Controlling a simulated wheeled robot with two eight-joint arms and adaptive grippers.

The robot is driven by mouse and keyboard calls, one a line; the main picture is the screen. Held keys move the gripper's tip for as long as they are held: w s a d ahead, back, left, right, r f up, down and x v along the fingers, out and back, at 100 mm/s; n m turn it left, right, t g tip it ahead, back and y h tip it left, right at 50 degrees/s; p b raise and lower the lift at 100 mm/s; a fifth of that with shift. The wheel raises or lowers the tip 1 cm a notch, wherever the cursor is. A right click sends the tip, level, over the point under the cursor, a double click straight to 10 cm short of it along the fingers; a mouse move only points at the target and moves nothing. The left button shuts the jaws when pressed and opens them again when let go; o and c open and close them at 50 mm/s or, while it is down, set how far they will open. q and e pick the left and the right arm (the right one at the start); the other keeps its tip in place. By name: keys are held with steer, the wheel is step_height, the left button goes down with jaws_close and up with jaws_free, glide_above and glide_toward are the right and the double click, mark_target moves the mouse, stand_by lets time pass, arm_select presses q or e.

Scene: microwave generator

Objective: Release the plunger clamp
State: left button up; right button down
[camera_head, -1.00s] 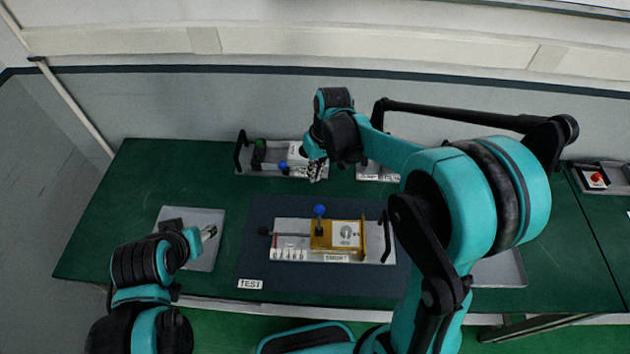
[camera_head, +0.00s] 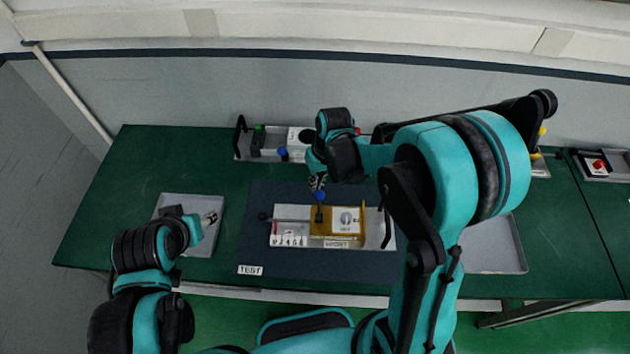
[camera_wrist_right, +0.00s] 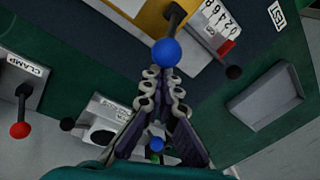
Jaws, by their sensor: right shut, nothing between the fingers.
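A fixture (camera_head: 290,225) with a pale base and a yellow block (camera_head: 325,227) sits on the dark mat. A lever topped by a blue ball (camera_head: 320,196) stands up from the block; the ball also shows in the right wrist view (camera_wrist_right: 166,52). A plunger rod with a black knob (camera_head: 263,216) juts from the fixture's left end. My right gripper (camera_head: 317,184) points down just above the blue ball, fingers together and empty. In the right wrist view the ball is just beyond the fingertips (camera_wrist_right: 165,78); contact is unclear. My left gripper (camera_head: 211,218) hangs over the left grey tray.
At the back stands a rack (camera_head: 270,152) with green and blue knobs. In the right wrist view a CLAMP-labelled plate (camera_wrist_right: 22,67) carries a red-ball lever. Another tray (camera_head: 502,258) lies right, partly behind my right arm.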

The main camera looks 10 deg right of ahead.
mark_target(316, 195)
steer(key=shift+s, duration=0.1)
steer(key=shift+s+a+r+t, duration=0.1)
steer(key=shift+s+r+t, duration=0.2)
steer(key=shift+t, duration=0.2)
steer(key=shift+s+a+r+t+h, duration=0.2)
steer(key=shift+s+t+h, duration=0.1)
steer(key=shift+s+t, duration=0.2)
steer(key=shift+s+a+r+t, duration=0.1)
steer(key=shift+s+r+t, duration=0.15)
steer(key=shift+s+t, duration=0.5)
steer(key=s+t, duration=0.1)
steer(key=s+t+b, duration=0.1)
steer(key=s, duration=0.1)
steer(key=s+a+t+h+b, duration=0.1)
steer(key=shift+s+r+t, duration=0.2)
steer(key=shift+r+t, duration=0.05)
